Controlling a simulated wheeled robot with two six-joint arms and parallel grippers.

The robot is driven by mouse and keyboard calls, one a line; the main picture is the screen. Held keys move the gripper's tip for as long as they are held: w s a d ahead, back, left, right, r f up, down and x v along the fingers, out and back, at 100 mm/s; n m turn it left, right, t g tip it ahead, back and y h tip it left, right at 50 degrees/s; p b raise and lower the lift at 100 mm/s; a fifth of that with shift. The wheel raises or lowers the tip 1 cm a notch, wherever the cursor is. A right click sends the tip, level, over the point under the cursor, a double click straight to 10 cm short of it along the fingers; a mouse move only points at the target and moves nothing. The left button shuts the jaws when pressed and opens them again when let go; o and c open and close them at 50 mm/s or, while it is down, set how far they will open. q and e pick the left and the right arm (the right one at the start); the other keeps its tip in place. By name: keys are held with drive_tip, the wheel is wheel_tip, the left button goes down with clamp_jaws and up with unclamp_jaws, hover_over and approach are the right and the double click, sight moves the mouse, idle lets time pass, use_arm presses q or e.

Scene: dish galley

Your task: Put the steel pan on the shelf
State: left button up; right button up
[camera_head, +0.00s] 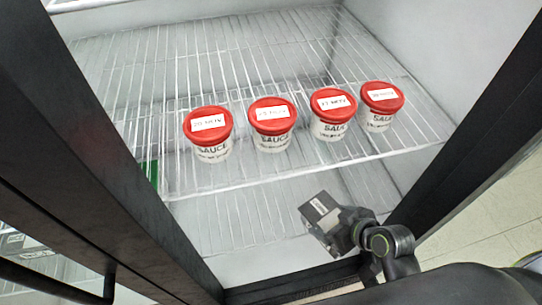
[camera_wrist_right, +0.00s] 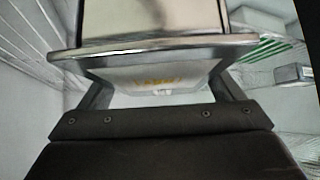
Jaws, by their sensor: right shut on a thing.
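In the right wrist view, the steel pan (camera_wrist_right: 150,50) shows as a shiny metal rim and wall, cut off by the top edge. My right gripper (camera_wrist_right: 160,85) is shut on it, with a dark finger at each side. In the head view, my right gripper (camera_head: 322,216) is at the front of an open cabinet, in front of the upper shelf's edge. I cannot make out the pan in this view. The upper wire shelf (camera_head: 235,70) carries several white sauce tubs with red lids, in a row near its front. My left gripper is not in view.
The tubs run from the left tub (camera_head: 212,152) to the right tub (camera_head: 378,122). Bare wire lies behind them. Another wire level (camera_head: 240,222) shows below. Dark frame posts (camera_head: 95,130) bound the opening. In the wrist view, a small grey box (camera_wrist_right: 290,73) is at the right.

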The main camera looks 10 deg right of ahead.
sight(313, 200)
drive_tip(key=w+a, duration=0.1)
drive_tip(key=w, duration=0.1)
drive_tip(key=w+a, duration=0.1)
drive_tip(key=w, duration=0.1)
drive_tip(key=w+a, duration=0.1)
drive_tip(key=w, duration=0.1)
drive_tip(key=shift+w+r+p, duration=0.2)
drive_tip(key=shift+r+p, duration=0.05)
drive_tip(key=shift+p, duration=0.15)
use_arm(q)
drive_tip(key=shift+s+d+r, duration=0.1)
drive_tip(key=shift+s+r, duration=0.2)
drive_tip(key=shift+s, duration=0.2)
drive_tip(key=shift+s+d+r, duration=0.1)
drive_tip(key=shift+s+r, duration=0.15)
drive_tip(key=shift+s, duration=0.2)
use_arm(e)
drive_tip(key=shift+w+a+f, duration=0.65)
drive_tip(key=shift+w+a, duration=0.05)
drive_tip(key=shift+w, duration=0.95)
drive_tip(key=shift+w+a+f, duration=0.6)
drive_tip(key=shift+w+a, duration=0.15)
drive_tip(key=shift+w, duration=0.85)
drive_tip(key=shift+w+a+f, duration=0.65)
drive_tip(key=shift+w+a, duration=0.05)
drive_tip(key=shift+w, duration=0.95)
